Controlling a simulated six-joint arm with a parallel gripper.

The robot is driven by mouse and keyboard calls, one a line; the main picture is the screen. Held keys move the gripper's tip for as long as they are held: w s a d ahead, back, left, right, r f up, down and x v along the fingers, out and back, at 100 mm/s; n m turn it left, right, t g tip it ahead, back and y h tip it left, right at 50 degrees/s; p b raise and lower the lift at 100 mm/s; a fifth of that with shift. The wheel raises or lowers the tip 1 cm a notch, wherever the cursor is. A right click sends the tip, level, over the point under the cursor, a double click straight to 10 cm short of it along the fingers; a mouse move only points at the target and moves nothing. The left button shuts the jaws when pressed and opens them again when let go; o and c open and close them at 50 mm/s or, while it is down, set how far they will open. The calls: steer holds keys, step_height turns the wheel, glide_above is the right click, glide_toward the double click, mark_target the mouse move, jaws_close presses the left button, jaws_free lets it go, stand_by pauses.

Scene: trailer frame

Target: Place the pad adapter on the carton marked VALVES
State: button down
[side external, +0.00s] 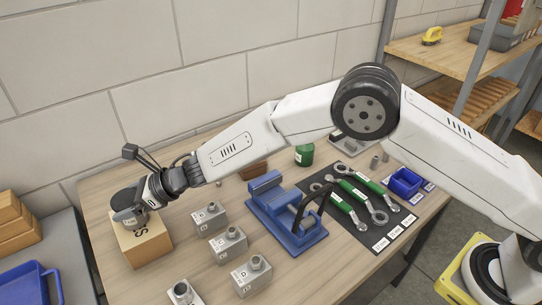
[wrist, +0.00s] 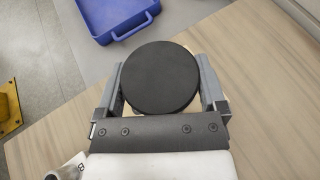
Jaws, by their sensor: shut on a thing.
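The pad adapter shows as a round black disc (wrist: 160,78) in the wrist view. My gripper (wrist: 160,82) is shut on it, with one grey finger on each side. In the side external view my gripper (side external: 130,216) is at the top of a cardboard carton (side external: 146,246) at the left of the bench. Only the end of the carton's marking, an S, shows; my gripper covers the rest. The disc is low over or on the carton top; I cannot tell whether it touches. The carton is almost wholly hidden under the disc in the wrist view.
Grey metal blocks with fittings (side external: 228,241) stand right of the carton. A blue vise (side external: 285,222) and a dark mat with green-handled wrenches (side external: 375,240) lie farther right. A blue tray (side external: 30,284) is left of the bench, also in the wrist view (wrist: 117,15).

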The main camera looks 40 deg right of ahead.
jaws_free()
steer(key=shift+f, duration=0.15)
steer(key=shift+r, duration=0.2)
steer(key=v, duration=1.2)
steer(key=shift+f, duration=0.15)
stand_by(0.5)
